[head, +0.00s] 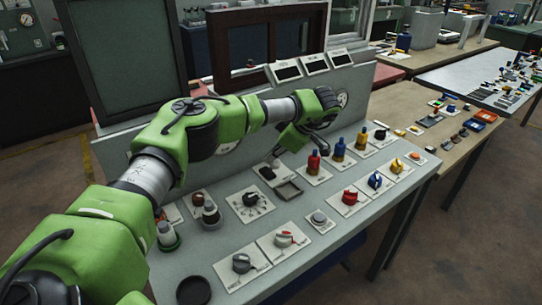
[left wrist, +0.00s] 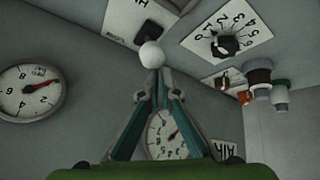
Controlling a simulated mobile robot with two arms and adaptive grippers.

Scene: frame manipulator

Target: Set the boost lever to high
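The boost lever shows a round white knob (left wrist: 151,54) in the left wrist view, beside a white label plate (left wrist: 142,17) that is partly cut off and shows the letters HI. My left gripper (left wrist: 156,76) has its fingertips close together, right at the knob. I cannot tell whether they touch it or hold its stem. In the head view my left gripper (head: 278,150) points down at the panel, just above the lever's plate and dark base (head: 268,173). The lever's exact tilt is unclear there. My right gripper is not in view.
Red (head: 314,162), blue and yellow handles stand to the right. Gauges (left wrist: 29,92) are on the upright back panel. Several knobs line the front edge.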

